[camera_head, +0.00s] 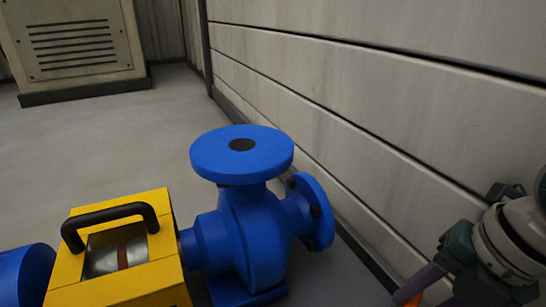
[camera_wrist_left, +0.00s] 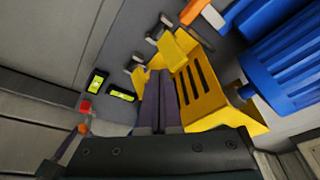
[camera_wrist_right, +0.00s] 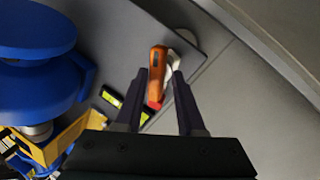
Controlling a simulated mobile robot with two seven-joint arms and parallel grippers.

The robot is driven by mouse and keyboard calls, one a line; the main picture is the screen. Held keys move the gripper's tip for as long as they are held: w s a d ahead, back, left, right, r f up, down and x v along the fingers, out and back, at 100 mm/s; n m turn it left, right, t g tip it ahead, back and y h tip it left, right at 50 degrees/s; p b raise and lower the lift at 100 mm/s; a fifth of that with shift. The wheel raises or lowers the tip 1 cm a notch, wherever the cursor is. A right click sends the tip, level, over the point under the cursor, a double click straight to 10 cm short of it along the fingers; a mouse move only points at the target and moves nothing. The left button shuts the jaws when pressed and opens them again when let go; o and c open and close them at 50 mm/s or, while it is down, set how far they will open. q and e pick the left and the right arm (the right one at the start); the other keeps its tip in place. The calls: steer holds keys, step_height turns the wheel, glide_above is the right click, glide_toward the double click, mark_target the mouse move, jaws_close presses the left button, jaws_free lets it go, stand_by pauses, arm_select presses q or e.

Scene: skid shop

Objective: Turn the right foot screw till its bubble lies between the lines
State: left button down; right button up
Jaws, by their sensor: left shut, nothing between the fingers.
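In the right wrist view an orange handle-like part (camera_wrist_right: 158,62) with a red part (camera_wrist_right: 154,102) below it stands at the skid's edge. I cannot tell which is the foot screw. My right gripper (camera_wrist_right: 161,75) is open, a finger on either side of the orange part, with a gap on its right. Two yellow-green bubble vials (camera_wrist_left: 97,82) (camera_wrist_left: 121,93) show in the left wrist view, near the red part (camera_wrist_left: 85,106); their bubbles are too small to read against lines. My left gripper (camera_wrist_left: 160,75) is shut and empty beside the yellow guard (camera_wrist_left: 198,90).
A blue pump (camera_head: 250,225) with round flanges stands beside the yellow guard with a black handle (camera_head: 110,217). A panelled wall (camera_head: 390,110) runs along the right. A blue finned motor (camera_wrist_left: 285,65) lies right of the guard. A vented cabinet (camera_head: 75,45) stands far back; floor between is clear.

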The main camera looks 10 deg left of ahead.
steer(key=shift+o, duration=1.4)
steer(key=shift+a, duration=0.25)
arm_select(q)
steer(key=shift+a, duration=0.45)
arm_select(e)
steer(key=shift+o, duration=0.2)
steer(key=shift+a, duration=0.1)
steer(key=shift+d+r+p, duration=0.2)
steer(key=shift+r+p, duration=0.25)
steer(key=shift+p, duration=0.05)
step_height(320, 180, up, 6)
steer(key=p, duration=0.7)
steer(key=shift+r, duration=0.1)
arm_select(q)
step_height(320, 180, up, 8)
steer(key=shift+d, duration=0.25)
steer(key=shift+a, duration=0.1)
